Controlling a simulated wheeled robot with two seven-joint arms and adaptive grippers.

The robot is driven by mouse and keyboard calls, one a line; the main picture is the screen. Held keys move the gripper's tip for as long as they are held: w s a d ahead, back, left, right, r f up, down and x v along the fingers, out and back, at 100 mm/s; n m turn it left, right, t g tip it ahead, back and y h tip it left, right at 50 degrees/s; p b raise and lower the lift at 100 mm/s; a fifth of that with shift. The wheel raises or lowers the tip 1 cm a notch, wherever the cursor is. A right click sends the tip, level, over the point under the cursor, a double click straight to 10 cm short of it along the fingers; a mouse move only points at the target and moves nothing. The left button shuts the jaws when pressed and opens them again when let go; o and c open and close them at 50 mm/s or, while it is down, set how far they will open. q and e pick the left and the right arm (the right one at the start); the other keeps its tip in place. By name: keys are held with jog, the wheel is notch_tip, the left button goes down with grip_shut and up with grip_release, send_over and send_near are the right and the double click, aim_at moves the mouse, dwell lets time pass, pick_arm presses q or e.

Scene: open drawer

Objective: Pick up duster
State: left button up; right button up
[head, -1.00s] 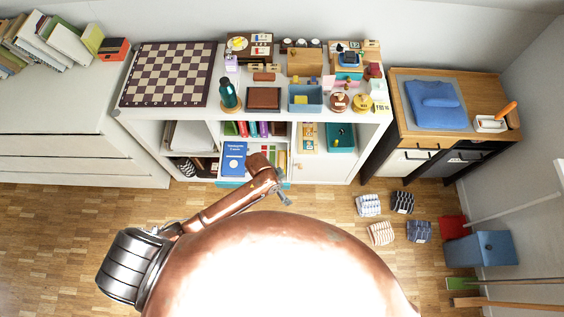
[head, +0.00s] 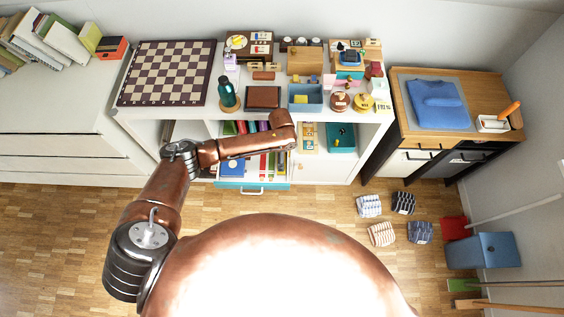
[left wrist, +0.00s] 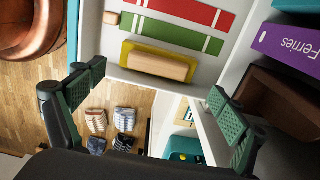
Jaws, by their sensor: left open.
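The duster (left wrist: 158,62) is a pale wooden block on a yellow-green pad. In the left wrist view it lies in the white-lined open drawer (left wrist: 110,45), beside red and green strips. The drawer's teal front (head: 230,185) shows in the head view below the shelf. I cannot make out the duster in the head view. My left gripper (left wrist: 156,89) is open and empty, its two fingers apart with the duster between and beyond them. In the head view my left arm reaches over the drawer and the gripper is mostly hidden beneath it. My right gripper is not in view.
The white shelf (head: 375,125) above the drawer holds a chessboard (head: 167,73), a teal bottle (head: 227,92) and a blue box (head: 305,97). A purple binder (left wrist: 288,45) stands close on the right in the wrist view. Several folded cloths (head: 381,234) lie on the floor.

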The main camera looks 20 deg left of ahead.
pick_arm(q)
notch_tip(320, 180, down, 5)
jog(key=shift+s+r+b, duration=0.1)
jog(key=shift+r+b, duration=0.05)
jog(key=shift+b, duration=0.7)
jog(key=shift+r, duration=0.1)
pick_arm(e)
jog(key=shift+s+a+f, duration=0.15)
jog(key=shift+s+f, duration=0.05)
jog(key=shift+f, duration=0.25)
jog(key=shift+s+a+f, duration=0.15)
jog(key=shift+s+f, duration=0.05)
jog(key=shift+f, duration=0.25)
pick_arm(q)
jog(key=shift+c, duration=0.3)
jog(key=c, duration=1.4)
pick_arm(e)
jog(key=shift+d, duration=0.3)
pick_arm(q)
jog(key=shift+r, duration=0.1)
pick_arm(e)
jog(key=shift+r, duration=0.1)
